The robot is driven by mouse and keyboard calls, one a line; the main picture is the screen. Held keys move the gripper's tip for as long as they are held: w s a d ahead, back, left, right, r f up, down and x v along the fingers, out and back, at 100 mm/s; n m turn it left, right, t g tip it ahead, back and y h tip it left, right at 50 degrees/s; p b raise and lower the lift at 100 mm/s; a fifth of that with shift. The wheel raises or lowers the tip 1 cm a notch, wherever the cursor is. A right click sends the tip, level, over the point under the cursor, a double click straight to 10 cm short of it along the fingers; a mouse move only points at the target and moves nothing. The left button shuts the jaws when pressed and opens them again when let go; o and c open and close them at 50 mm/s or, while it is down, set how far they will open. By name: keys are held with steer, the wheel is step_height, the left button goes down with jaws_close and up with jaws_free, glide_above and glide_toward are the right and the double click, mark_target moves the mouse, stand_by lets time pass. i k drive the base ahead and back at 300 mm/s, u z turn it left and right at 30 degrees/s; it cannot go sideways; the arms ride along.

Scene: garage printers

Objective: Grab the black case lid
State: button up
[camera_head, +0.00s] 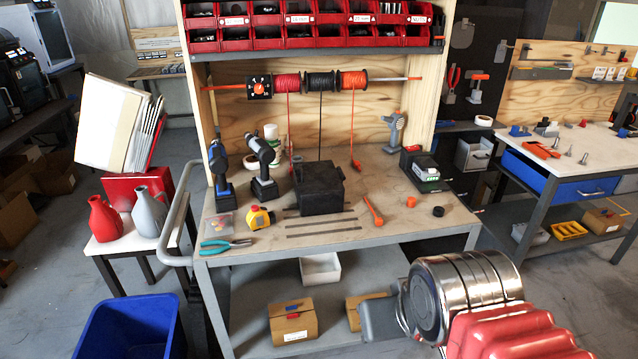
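A black case (320,193) sits on the wooden top of the workbench, near the middle. Its dark top, which looks like the lid (318,170), is hard to set apart from the body; I cannot tell a clear seam. My arm enters at the lower right, in front of the bench. The grey end of it, which seems to be my gripper (382,320), is low and to the right of the case, well apart from it. Its fingers do not show clearly, so I cannot tell if they are open or shut.
Cordless drills (262,165) stand left of the case. A yellow tape measure (259,218) and teal pliers (225,245) lie front left. An orange-handled tool (373,210) lies close on the right. Cable spools (320,81) hang above, with cords trailing down. The bench's front right is mostly clear.

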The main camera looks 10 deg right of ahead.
mark_target(317, 177)
steer(key=u, duration=0.25)
steer(key=i, duration=1.35)
steer(key=z, duration=0.15)
